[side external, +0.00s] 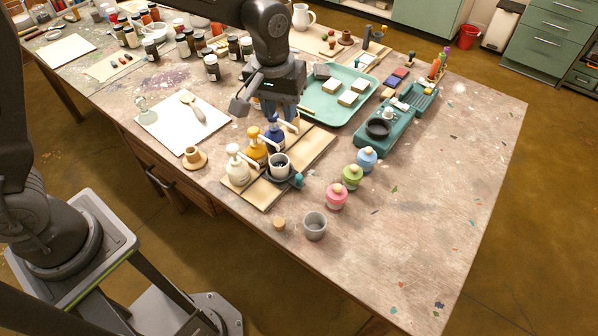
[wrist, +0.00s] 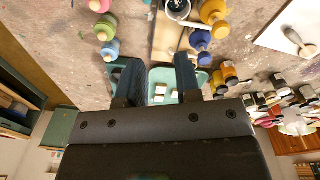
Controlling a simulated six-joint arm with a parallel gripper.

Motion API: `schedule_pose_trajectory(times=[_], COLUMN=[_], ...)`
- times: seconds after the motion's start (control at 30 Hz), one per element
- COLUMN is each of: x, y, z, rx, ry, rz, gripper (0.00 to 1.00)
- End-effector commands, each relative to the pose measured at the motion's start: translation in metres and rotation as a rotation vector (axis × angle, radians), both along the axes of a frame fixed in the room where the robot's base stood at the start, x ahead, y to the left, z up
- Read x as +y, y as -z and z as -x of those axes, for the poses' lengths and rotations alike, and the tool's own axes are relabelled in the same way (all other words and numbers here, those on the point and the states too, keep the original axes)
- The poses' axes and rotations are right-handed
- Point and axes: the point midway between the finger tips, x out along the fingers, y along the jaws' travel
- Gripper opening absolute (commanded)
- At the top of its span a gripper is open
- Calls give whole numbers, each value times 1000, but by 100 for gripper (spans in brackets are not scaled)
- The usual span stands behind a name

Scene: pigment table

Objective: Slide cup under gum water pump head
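Three pump bottles stand in a row on a wooden board (side external: 318,147): white (side external: 238,170), yellow (side external: 257,150) and blue (side external: 275,136). I cannot read which holds gum water. A grey cup with a dark inside (side external: 280,165) stands upright in front of the bottles, close to their spouts, on a dark round base. It also shows at the top of the wrist view (wrist: 178,12), beside the yellow (wrist: 213,12) and blue (wrist: 200,40) bottles. My gripper (wrist: 158,65) is above the table behind the bottles, its two fingers apart with nothing held between them.
A second grey mug (side external: 314,228) and a small cork-coloured piece (side external: 279,224) are near the front edge. Pink (side external: 336,198), green (side external: 352,177) and blue (side external: 367,158) jars stand right of the board. A green tray (side external: 366,107) lies behind.

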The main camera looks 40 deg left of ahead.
Motion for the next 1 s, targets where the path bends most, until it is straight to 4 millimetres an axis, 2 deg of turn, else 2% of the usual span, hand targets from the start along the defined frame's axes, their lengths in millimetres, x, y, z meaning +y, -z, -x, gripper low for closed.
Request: schedule_pose_trajectory(times=[0.03, 0.1, 0.27, 0.47, 1.0], x=[-9, -17, -27, -28, -28], y=[17, 34, 55, 72, 173], z=[-7, -14, -21, -22, -21], rx=[27, 48, 74, 80, 80], ry=[-12, -32, -57, -62, -61], rz=[-5, -10, -17, -19, -18], gripper=[31, 31, 31, 31, 31])
